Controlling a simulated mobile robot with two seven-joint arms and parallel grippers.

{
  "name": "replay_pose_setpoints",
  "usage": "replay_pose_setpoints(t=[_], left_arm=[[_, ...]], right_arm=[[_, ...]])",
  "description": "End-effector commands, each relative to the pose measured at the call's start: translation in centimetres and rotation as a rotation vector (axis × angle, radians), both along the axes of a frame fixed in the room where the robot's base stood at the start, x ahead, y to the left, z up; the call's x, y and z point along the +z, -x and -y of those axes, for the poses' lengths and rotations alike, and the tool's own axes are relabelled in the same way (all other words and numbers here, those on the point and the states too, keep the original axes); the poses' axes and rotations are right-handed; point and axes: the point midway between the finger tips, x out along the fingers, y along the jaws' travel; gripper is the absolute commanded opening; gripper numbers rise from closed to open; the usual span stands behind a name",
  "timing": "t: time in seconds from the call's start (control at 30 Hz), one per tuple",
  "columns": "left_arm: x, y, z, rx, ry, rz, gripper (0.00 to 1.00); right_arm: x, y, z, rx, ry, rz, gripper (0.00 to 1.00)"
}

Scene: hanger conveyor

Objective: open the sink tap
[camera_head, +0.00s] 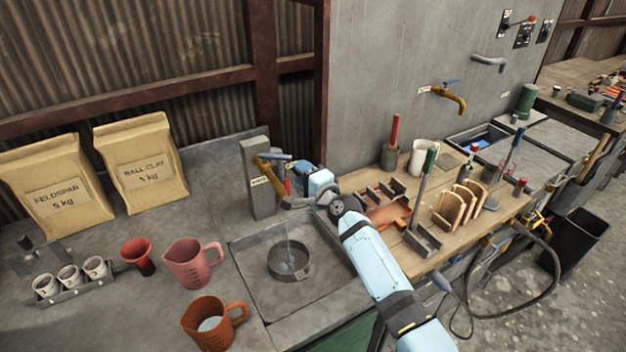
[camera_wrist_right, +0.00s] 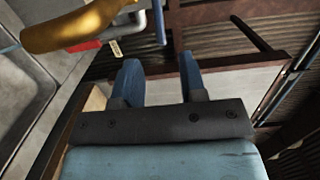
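A brass tap (camera_head: 268,172) with a blue lever (camera_head: 275,157) stands on a grey post above the sink (camera_head: 252,262). A thin pale streak like running water (camera_head: 288,238) drops into a round metal bowl (camera_head: 274,262) in the sink. My right gripper (camera_head: 297,169) is beside the tap on its right, close to the lever; whether it touches is unclear. In the right wrist view its two blue fingers (camera_wrist_right: 160,80) are apart with nothing between them, and the brass spout (camera_wrist_right: 70,28) crosses the upper left. My left gripper is not in view.
A pink jug (camera_head: 190,264) and an orange jug (camera_head: 212,325) stand left of the sink. Two paper bags (camera_head: 140,165) stand behind. A wooden bench (camera_head: 400,185) with tools lies to the right. Another brass tap (camera_head: 450,97) is on the grey wall.

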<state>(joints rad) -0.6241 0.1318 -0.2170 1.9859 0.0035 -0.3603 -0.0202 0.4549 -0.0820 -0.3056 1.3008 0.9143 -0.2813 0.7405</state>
Motion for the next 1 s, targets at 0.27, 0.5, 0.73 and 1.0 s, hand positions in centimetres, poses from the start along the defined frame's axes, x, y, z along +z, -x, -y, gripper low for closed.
replay_pose_setpoints(t=[0.27,0.5,0.73,1.0], left_arm=[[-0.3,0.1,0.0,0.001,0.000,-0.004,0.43],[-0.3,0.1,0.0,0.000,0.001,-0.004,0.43],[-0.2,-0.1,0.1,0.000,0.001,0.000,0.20],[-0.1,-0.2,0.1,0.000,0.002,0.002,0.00]], right_arm=[[-0.1,3.6,2.1,0.000,0.000,0.000,0.38],[0.0,4.1,2.4,0.000,0.001,0.000,0.38],[-0.5,4.3,2.5,-0.002,0.012,-0.001,0.38],[-10.1,12.5,6.2,-0.038,0.359,0.017,0.38]])
